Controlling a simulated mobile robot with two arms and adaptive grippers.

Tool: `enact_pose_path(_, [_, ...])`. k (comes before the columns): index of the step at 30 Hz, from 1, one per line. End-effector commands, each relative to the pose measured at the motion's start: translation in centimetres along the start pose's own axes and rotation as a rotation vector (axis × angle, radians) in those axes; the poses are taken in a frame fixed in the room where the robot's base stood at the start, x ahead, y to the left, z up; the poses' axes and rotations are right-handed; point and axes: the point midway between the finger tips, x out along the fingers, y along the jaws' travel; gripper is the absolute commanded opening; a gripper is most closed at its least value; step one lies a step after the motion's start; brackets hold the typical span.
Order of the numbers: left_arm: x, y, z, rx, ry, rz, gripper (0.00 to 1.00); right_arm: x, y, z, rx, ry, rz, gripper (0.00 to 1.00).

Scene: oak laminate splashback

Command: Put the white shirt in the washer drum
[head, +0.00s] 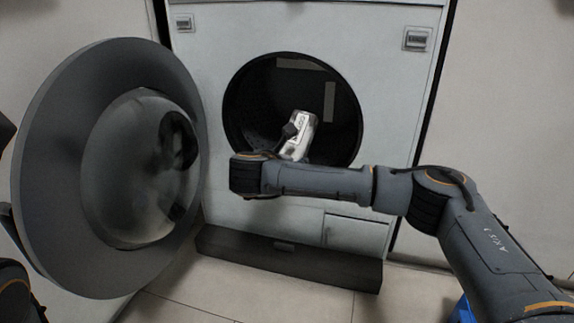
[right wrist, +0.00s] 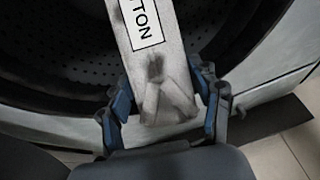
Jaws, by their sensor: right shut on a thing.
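The white shirt (head: 297,145) shows as a narrow, stiff-looking pale piece with dark lettering in the head view, in front of the lower middle of the drum opening. The drum (head: 262,90) is open and mostly dark. My left gripper is out of view.
The washer's round door (head: 50,190) with its glass bowl stands open on the left. A dark plinth (head: 290,262) runs along the washer's foot. The drum's lower rim lies close to my right gripper. A small blue thing (head: 462,311) shows at the bottom right.

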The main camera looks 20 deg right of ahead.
Motion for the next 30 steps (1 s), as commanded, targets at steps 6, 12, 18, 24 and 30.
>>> enact_pose_path(6, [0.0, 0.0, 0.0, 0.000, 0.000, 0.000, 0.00, 2.4, 0.9, 0.8, 0.001, -0.002, -0.002, 0.26])
enact_pose_path(12, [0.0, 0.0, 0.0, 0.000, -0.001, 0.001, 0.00, 4.6, 1.7, 1.4, 0.002, -0.002, -0.002, 0.26])
enact_pose_path(18, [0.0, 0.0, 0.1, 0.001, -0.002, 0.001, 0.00, 6.8, 2.5, 1.9, 0.002, -0.002, -0.002, 0.26])
enact_pose_path(24, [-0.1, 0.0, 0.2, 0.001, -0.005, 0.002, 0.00, 8.9, 3.5, 2.3, 0.002, -0.001, -0.001, 0.26])
enact_pose_path(30, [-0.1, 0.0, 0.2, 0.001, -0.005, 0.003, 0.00, 11.1, 4.4, 2.8, 0.002, -0.001, -0.001, 0.26])
